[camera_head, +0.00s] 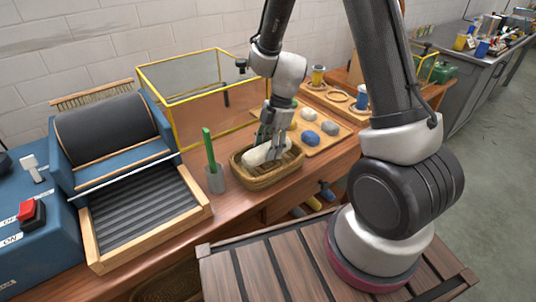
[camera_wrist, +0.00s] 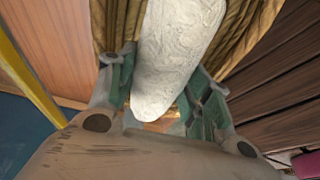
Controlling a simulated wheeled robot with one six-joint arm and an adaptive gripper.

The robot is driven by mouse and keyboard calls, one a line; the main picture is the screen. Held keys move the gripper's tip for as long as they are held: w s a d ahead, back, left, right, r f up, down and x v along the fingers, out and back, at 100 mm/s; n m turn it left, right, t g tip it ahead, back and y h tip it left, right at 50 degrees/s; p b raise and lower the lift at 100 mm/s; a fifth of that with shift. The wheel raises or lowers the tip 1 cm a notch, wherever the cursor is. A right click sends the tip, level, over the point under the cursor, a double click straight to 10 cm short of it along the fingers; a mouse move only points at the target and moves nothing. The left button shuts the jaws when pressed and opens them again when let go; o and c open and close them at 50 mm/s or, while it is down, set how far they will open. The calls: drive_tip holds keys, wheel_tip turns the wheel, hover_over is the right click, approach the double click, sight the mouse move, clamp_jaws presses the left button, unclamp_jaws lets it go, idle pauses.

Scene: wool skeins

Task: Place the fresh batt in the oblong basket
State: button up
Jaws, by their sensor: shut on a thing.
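The batt (camera_head: 262,151) is a cream-white, oblong roll. In the head view it lies within the oblong wicker basket (camera_head: 262,180), which stands on the wooden bench. My gripper (camera_head: 272,140) is over the basket, pointing down, with its fingers at the batt. In the wrist view the batt (camera_wrist: 175,60) runs between the green-padded fingers, and my gripper (camera_wrist: 160,95) is shut on it. The basket's woven walls (camera_wrist: 250,30) show on both sides of the batt. I cannot tell whether the batt touches the basket's floor.
A blue drum carder (camera_head: 110,140) with a ribbed wooden tray (camera_head: 140,210) stands left. A grey cup with a green stick (camera_head: 213,170) is just left of the basket. A yellow-framed clear box (camera_head: 205,95) stands behind. A board with several wool balls (camera_head: 310,138) lies right.

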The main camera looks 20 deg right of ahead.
drive_tip(key=shift+f, duration=1.55)
drive_tip(key=o, duration=0.9)
drive_tip(key=shift+f, duration=0.1)
drive_tip(key=shift+c, duration=0.2)
drive_tip(key=v, duration=1.2)
drive_tip(key=shift+d+r, duration=0.1)
drive_tip(key=shift+r, duration=0.2)
drive_tip(key=s+d+r+m+t+h, duration=0.1)
drive_tip(key=s+d+r+m+t, duration=0.1)
drive_tip(key=s+d+r+m, duration=0.3)
drive_tip(key=s+d+r+m+t+h, duration=0.2)
drive_tip(key=s+d+r+m, duration=0.4)
drive_tip(key=s+r+m, duration=0.8)
drive_tip(key=s+m+t, duration=0.1)
drive_tip(key=m, duration=0.1)
drive_tip(key=shift+d+m, duration=0.2)
drive_tip(key=shift+m, duration=0.1)
